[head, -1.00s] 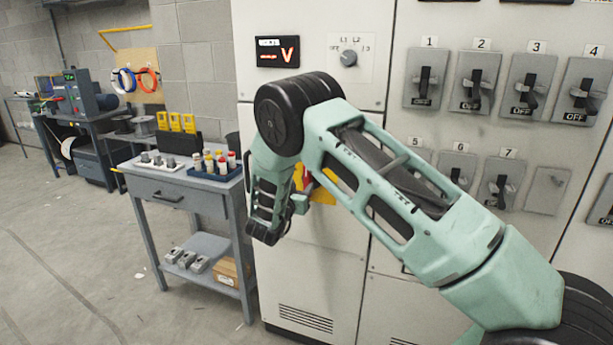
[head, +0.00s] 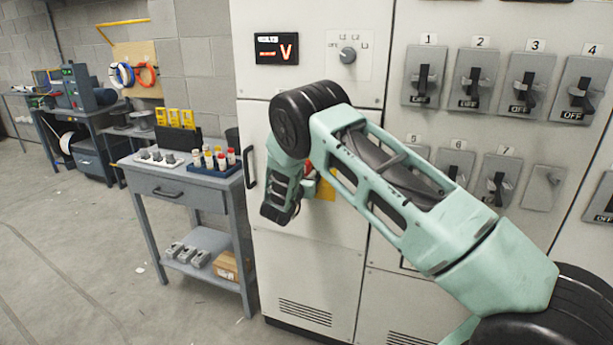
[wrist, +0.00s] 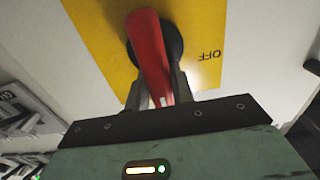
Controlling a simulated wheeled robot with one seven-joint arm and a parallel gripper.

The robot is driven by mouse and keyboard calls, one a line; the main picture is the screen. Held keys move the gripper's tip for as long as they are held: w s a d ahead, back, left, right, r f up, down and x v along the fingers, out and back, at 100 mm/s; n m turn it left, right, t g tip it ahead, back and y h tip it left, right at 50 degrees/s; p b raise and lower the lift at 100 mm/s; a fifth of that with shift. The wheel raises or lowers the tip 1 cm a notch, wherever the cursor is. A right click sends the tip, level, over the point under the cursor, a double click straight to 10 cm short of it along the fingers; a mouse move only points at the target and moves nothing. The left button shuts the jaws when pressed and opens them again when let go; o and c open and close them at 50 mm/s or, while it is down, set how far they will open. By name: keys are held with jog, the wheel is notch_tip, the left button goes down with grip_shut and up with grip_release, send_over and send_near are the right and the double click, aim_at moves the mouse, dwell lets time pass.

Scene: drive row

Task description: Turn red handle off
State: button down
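The red handle (wrist: 151,55) stands out from a black round base (wrist: 172,42) on a yellow plate (wrist: 205,25) in the wrist view. The plate bears the word OFF, upside down, to the right of the handle. The handle's free end points down the picture, toward my gripper (wrist: 160,92). My gripper's two dark fingers lie on either side of the handle and look shut on it. In the head view my arm covers most of the handle; a bit of red (head: 308,168) and part of the yellow plate show beside my wrist.
The pale cabinet carries a lit red display (head: 277,49), a rotary selector (head: 348,55) and several numbered grey switches (head: 423,84) at the right. A black door handle (head: 249,166) is left of my wrist. A grey workbench (head: 180,187) stands left of the cabinet, with open floor before it.

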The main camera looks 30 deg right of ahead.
jog(key=shift+a+f+n, duration=0.1)
jog(key=shift+f+n, duration=0.1)
jog(key=shift+n, duration=0.1)
jog(key=n, duration=0.3)
jog(key=shift+w+a+f+n+b, duration=0.2)
jog(key=shift+w+a+n+b, duration=0.05)
jog(key=shift+n+b, duration=0.15)
jog(key=shift+w+a+f+n, duration=0.15)
jog(key=shift+f+n, duration=0.2)
jog(key=shift+n, duration=1.9)
jog(key=shift+w+a+f+n, duration=0.15)
jog(key=shift+f+n, duration=0.25)
jog(key=shift+n, duration=1.8)
jog(key=shift+w+f+n, duration=0.2)
jog(key=shift+f+n, duration=0.15)
jog(key=shift+n, duration=1.9)
jog(key=c, duration=1.2)
grip_release()
jog(key=shift+d, duration=0.1)
jog(key=shift+r, duration=0.1)
